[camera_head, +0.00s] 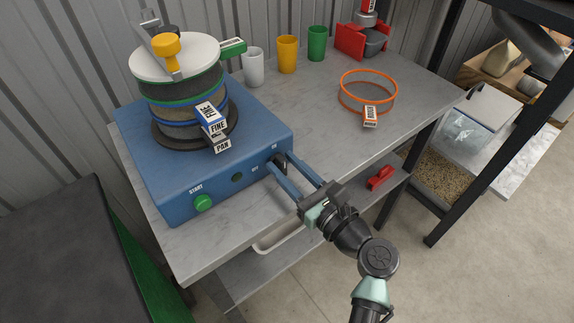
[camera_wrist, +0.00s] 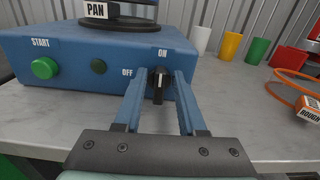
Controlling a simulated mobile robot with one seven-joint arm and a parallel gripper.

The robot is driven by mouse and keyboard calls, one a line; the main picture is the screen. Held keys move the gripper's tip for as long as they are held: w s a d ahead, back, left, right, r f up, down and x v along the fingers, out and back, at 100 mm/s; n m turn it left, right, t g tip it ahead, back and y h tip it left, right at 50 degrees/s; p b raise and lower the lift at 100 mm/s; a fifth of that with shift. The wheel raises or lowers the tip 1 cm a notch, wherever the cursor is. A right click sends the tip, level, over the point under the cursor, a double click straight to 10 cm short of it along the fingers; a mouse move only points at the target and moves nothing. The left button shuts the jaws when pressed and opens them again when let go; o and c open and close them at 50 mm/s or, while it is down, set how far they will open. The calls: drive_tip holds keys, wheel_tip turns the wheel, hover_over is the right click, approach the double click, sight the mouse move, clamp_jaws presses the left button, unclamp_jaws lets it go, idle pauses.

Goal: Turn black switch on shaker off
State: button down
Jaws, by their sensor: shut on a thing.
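The blue shaker (camera_head: 170,185) stands on the bench, with a stack of sieves on it. Its black switch (camera_wrist: 160,84) is on the front face, beside the ON and OFF labels. The switch's handle is upright, with its pale mark toward ON. My gripper (camera_wrist: 161,80) has its two blue fingers on either side of the switch, shut on it. In the head view my gripper (camera_head: 280,164) reaches the shaker's right front and partly hides the switch. The green START button (camera_head: 203,203) is to the left.
A grey bench top (camera_head: 330,125) lies around the shaker. White, yellow (camera_head: 287,54) and green cups stand at the back. An orange ring (camera_head: 368,92) with a tag lies to the right. A black post (camera_head: 470,120) rises at the right.

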drive_tip(key=n, duration=0.2)
drive_tip(key=n+b, duration=0.1)
drive_tip(key=n, duration=0.1)
drive_tip(key=shift+s+a+f, duration=0.15)
drive_tip(key=shift+a, duration=0.05)
drive_tip(key=n, duration=0.1)
drive_tip(key=n+b, duration=0.1)
drive_tip(key=n, duration=0.1)
drive_tip(key=n+b, duration=0.1)
drive_tip(key=shift+s+a+f+n, duration=0.1)
drive_tip(key=shift+f+n, duration=0.15)
drive_tip(key=shift+n, duration=0.15)
drive_tip(key=n+b, duration=0.1)
drive_tip(key=n, duration=0.1)
drive_tip(key=n+b, duration=0.1)
drive_tip(key=n, duration=0.1)
drive_tip(key=n+b, duration=0.2)
drive_tip(key=shift+s+a+f, duration=0.1)
drive_tip(key=shift+a+f, duration=0.05)
drive_tip(key=shift+f, duration=0.15)
drive_tip(key=shift+n+b, duration=0.85)
drive_tip(key=shift+n, duration=0.45)
drive_tip(key=c, duration=0.8)
unclamp_jaws()
drive_tip(key=shift+c, duration=0.2)
drive_tip(key=shift+r, duration=0.1)
